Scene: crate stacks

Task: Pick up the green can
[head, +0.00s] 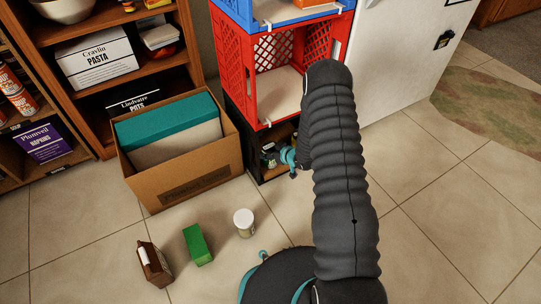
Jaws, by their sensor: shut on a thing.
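My gripper (279,157) reaches into the open front of the black bottom crate (260,173) of the stack. It is shut on a small can with a pale top and some green, taken to be the green can (268,149). The can is still inside the crate, and is small and partly hidden by the gripper and the shade. Whether it is lifted off the crate floor cannot be told. My dark arm covers the right side of the crate.
A red crate (262,109) and a blue crate (245,14) stack above. A cardboard box (190,180) stands close left. A white-lidded jar (244,223), a green box (197,245) and a brown carton (154,264) stand on the floor. Tiles at right are clear.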

